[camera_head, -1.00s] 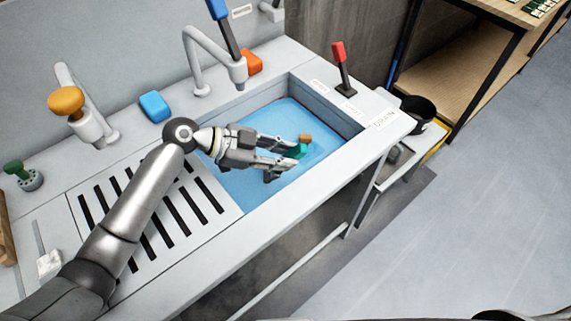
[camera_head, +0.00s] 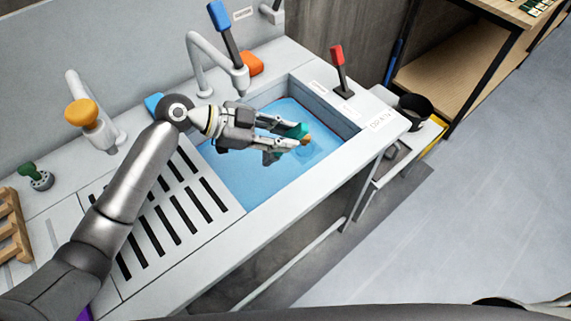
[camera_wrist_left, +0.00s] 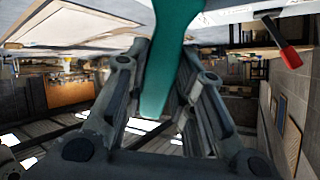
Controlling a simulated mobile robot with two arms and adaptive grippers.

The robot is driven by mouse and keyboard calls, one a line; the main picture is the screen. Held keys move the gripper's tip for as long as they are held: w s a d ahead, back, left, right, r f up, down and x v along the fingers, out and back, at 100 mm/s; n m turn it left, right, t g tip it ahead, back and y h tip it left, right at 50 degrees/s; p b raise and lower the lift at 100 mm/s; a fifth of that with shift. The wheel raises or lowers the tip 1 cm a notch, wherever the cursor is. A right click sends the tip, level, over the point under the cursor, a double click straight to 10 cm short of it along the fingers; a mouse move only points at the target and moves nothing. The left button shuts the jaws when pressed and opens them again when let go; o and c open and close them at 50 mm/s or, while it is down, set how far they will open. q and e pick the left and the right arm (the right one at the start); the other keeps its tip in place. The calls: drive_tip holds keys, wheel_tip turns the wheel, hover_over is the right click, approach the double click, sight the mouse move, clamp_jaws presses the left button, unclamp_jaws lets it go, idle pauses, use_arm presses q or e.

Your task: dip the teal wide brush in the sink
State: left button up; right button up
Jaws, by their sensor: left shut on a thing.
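The teal wide brush (camera_head: 298,130) is held between the fingers of my left gripper (camera_head: 285,139), over the sink (camera_head: 240,185) with blue water. Its teal part shows between the fingertips, with a small orange-brown piece beside it at the far end. In the left wrist view, the teal brush (camera_wrist_left: 168,60) stands between the two fingers of my left gripper (camera_wrist_left: 165,100). Faint rings show on the water by the brush's end; I cannot tell how deep it sits. My right gripper is not in view.
A faucet (camera_head: 195,60) and a blue-handled lever (camera_head: 226,28) stand behind the sink. A red-handled lever (camera_head: 339,65) stands at its far right corner. A slotted drainboard (camera_head: 165,215) lies left. A black pot (camera_head: 415,108) stands on a lower shelf at right.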

sight(296, 125)
use_arm(q)
drive_tip(key=shift+r+p, duration=1.2)
drive_tip(key=shift+r, duration=1.15)
